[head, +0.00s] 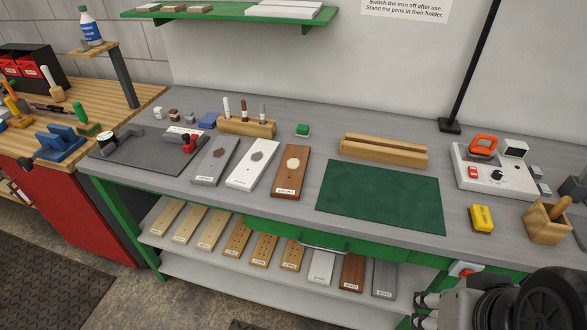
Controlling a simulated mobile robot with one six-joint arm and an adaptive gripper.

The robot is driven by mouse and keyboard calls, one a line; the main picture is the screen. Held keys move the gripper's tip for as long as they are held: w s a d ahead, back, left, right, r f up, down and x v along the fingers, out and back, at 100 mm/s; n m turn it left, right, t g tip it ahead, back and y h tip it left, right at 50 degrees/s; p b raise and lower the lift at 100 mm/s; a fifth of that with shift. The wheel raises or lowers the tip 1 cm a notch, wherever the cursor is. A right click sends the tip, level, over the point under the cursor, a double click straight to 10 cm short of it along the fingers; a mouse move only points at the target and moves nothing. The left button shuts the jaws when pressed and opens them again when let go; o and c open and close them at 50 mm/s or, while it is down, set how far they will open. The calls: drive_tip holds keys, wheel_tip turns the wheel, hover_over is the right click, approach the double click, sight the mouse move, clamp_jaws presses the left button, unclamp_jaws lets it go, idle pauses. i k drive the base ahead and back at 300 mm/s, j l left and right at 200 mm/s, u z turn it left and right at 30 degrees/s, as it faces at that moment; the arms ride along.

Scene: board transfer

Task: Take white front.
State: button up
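Another white board (320,267) with a label lies on the lower shelf, beside a brown board (352,273) and a grey board (384,279). My gripper (426,311) is partly in view at the bottom right edge, apart from all boards. Its fingers are cut off and too unclear to tell open from shut.
A green mat (380,196) lies bare right of the boards, with a wooden rack (384,150) behind. A pen holder (246,126) stands behind the boards. A green drawer front (330,238) overhangs the shelf.

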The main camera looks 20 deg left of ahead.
sight(247, 174)
drive_tip(key=i+j+z, duration=0.1)
drive_tip(key=j, duration=0.2)
drive_tip(key=i+j, duration=0.25)
drive_tip(key=i+j+z, duration=0.15)
drive_tip(key=j, duration=0.2)
drive_tip(key=i+j, duration=0.15)
drive_tip(key=j, duration=0.2)
drive_tip(key=i+j+z, duration=0.15)
drive_tip(key=j, duration=0.2)
drive_tip(key=i+j, duration=0.1)
drive_tip(key=j, duration=0.2)
drive_tip(key=z, duration=0.05)
